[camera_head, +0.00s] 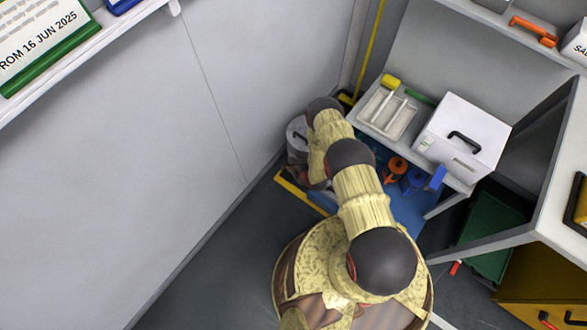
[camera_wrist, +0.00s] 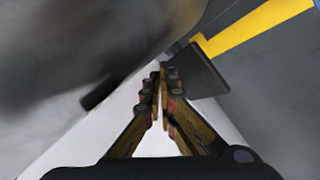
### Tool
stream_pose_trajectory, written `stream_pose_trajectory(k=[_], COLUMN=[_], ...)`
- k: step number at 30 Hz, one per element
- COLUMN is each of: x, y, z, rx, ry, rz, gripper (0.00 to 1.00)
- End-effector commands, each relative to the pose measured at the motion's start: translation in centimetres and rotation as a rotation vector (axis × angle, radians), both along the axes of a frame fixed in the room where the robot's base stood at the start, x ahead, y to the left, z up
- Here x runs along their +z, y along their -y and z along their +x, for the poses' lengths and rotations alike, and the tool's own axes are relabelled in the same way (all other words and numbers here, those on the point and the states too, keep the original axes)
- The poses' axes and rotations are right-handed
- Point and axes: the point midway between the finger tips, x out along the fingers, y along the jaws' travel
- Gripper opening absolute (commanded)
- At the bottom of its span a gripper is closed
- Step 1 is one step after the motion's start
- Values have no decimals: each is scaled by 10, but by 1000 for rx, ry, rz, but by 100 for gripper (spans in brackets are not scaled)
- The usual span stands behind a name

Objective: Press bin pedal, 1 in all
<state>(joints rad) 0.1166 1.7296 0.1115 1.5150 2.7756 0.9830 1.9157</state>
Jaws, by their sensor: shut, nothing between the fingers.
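The bin (camera_head: 297,138) is a grey round can with a lid and a dark handle, standing by the wall, partly behind my arm in the head view. In the wrist view a large blurred grey body, likely the bin (camera_wrist: 80,50), fills the upper left. A dark flat plate, likely the pedal (camera_wrist: 200,72), lies just right of my fingertips. My gripper (camera_wrist: 164,75) is shut and empty, with its fingertips close beside the plate's left edge; I cannot tell whether they touch. In the head view the arm mostly hides the gripper and the pedal is not clear.
A blue mat (camera_head: 405,207) with a yellow edge (camera_wrist: 255,30) lies beside the bin. A shelf (camera_head: 365,118) holding a white box (camera_head: 463,135) and a tray stands to the right. The wall (camera_head: 130,150) is close on the left.

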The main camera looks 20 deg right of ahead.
Motion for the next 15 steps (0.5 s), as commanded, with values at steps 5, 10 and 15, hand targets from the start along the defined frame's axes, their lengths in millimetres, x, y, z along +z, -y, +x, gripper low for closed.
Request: stream_pose_trajectory(k=[5, 10, 15], x=[-2, -7, -8], y=[0, 0, 0], z=[0, 0, 0], rx=[0, 0, 0], ry=[0, 0, 0], rz=[0, 0, 0], gripper=[0, 0, 0])
